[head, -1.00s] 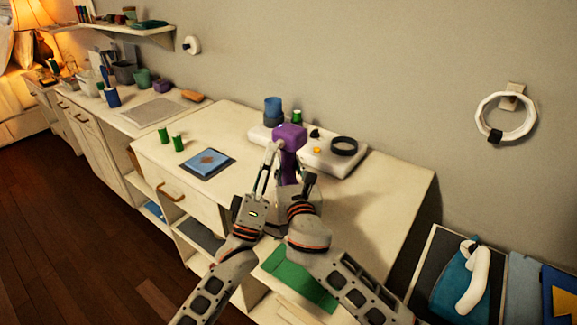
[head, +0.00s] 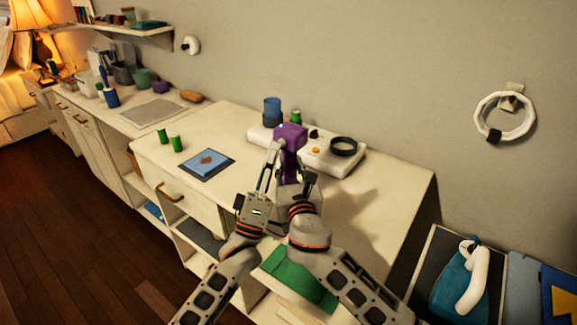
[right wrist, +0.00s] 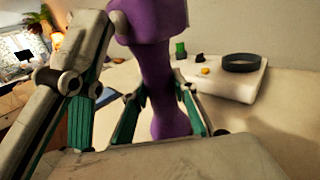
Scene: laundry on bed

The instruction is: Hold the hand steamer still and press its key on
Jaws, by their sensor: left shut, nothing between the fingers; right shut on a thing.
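The purple hand steamer (head: 291,136) stands upright above the white counter, its head at the top. In the right wrist view its narrow purple handle (right wrist: 160,85) runs down between my right gripper's fingers. My right gripper (head: 296,182) is shut on that handle. My left gripper (head: 276,152) is shut and empty, with its fingertips at the left side of the steamer's head. I cannot tell if they touch it. The key is not clearly visible; a small blue spot shows on the head near the left fingertips.
Behind the steamer lies a white base (head: 330,155) with a black ring (head: 344,146) and a yellow knob. A blue cup (head: 272,107) stands behind. The counter's right side is clear.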

